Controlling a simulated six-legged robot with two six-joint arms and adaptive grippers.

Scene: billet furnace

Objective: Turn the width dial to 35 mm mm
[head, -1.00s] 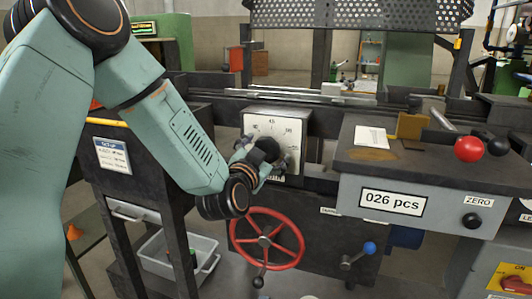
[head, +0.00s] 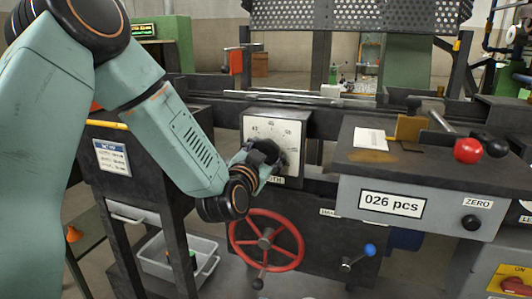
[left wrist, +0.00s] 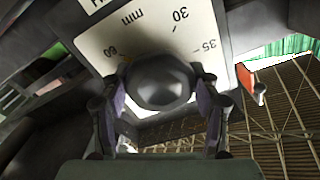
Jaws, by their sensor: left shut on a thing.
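The width dial has a pale square plate (head: 285,130) with numbers around it, on the front of the machine. Its dark round knob (left wrist: 160,82) is in the middle of the left wrist view. There the plate (left wrist: 110,42) shows "mm", 30, 35 and 60. My left gripper (head: 268,155) is at the dial in the head view, shut on the knob. In the left wrist view its fingers (left wrist: 160,105) lie on both sides of the knob. The gripper hides part of the dial, and I cannot read the pointer's setting. My right gripper is not in view.
A counter box reading 026 pcs (head: 391,203) and a red ball knob (head: 467,150) are further right. A grey bin (head: 175,260) stands at lower left.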

